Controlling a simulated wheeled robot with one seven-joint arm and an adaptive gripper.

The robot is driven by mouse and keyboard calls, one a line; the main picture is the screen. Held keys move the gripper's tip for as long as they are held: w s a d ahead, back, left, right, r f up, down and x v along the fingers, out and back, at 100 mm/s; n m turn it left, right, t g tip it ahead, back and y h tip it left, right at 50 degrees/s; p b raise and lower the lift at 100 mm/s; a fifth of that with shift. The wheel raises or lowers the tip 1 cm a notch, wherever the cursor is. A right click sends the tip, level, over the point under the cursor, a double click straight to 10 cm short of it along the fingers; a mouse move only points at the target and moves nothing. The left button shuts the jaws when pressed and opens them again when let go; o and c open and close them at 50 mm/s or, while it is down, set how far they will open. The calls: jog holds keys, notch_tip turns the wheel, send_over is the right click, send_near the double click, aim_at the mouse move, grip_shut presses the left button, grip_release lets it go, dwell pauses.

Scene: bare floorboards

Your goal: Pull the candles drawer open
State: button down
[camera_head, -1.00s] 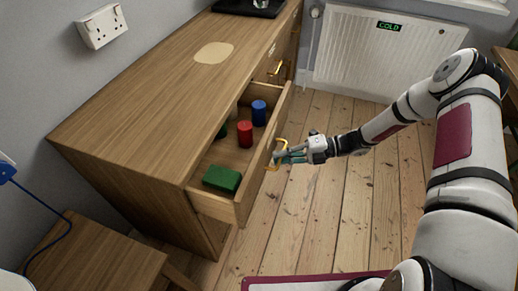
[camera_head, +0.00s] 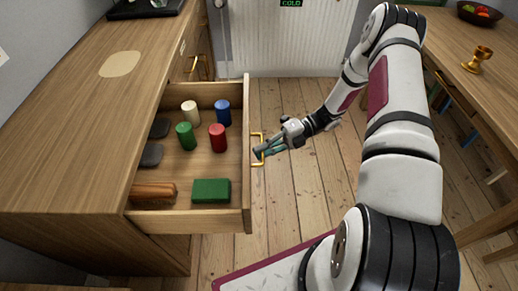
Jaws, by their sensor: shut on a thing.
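The drawer (camera_head: 190,221) stands well out from the wooden cabinet (camera_head: 70,165), its inside in plain view. In it stand a white candle (camera_head: 190,113), a blue candle (camera_head: 223,113), a green candle (camera_head: 185,136) and a red candle (camera_head: 217,138). A green block (camera_head: 211,190), a brown ridged item (camera_head: 154,191) and dark grey flat pieces (camera_head: 152,155) also lie inside. My gripper (camera_head: 261,151) is shut on the yellow handle (camera_head: 258,161) on the drawer's front, coming from the right.
Another drawer with a brass handle (camera_head: 199,67) is farther along the cabinet, shut. A table (camera_head: 480,75) with a goblet (camera_head: 479,59) and fruit bowl (camera_head: 480,13) is at right. Bare floor (camera_head: 295,195) lies between.

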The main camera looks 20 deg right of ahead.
jog(key=c, duration=1.7)
grip_release()
jog(key=d+r, duration=0.2)
jog(key=d, duration=1)
jog(key=shift+w, duration=0.35)
jog(key=shift+r, duration=0.1)
